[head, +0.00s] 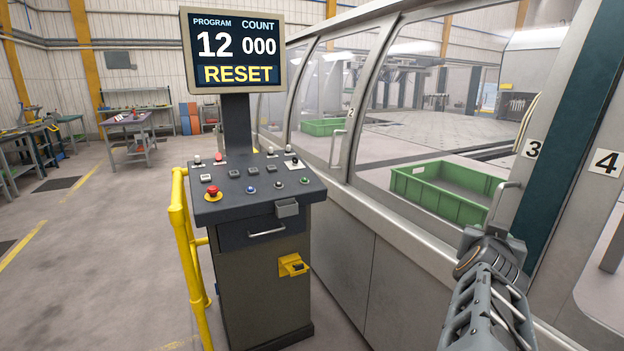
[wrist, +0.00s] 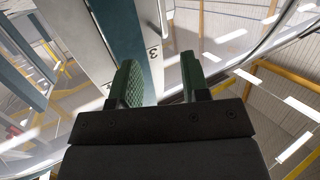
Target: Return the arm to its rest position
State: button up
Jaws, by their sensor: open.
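My arm rises at the lower right of the head view, in front of the machine's enclosure near door 3. In the head view my gripper's fingers cannot be made out past the wrist joint. In the wrist view my gripper (wrist: 160,82) shows two green-padded fingers spread apart with nothing between them. Beyond them are the pillar with a sideways number 3 and a curved door frame. I see no object held.
A control console (head: 260,205) with buttons and a yellow rail (head: 180,240) stands left of my arm. Green crates (head: 440,205) sit behind the glass. A door handle (head: 500,200) is close to my arm. Open floor lies left.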

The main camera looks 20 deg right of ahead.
jog(key=w+a+f+n+y, duration=0.3)
jog(key=a+f+y, duration=0.15)
jog(key=a, duration=0.35)
jog(key=w+a+f+n+y, duration=0.25)
jog(key=w+a+f, duration=0.2)
jog(key=a, duration=0.35)
jog(key=w+a+f+n+y, duration=0.3)
jog(key=a+f+y, duration=0.25)
jog(key=a, duration=0.25)
jog(key=s+a+f+n+g+p, duration=0.1)
jog(key=s+a+n+g, duration=0.1)
jog(key=a, duration=0.3)
jog(key=s+a+f+n+g+y, duration=0.1)
jog(key=s+a+f+n+g, duration=0.1)
jog(key=s+a, duration=0.3)
jog(key=shift+a+f+g+p, duration=0.2)
jog(key=shift+a+g+p, duration=0.1)
jog(key=shift+a+p, duration=0.1)
jog(key=shift+c, duration=0.2)
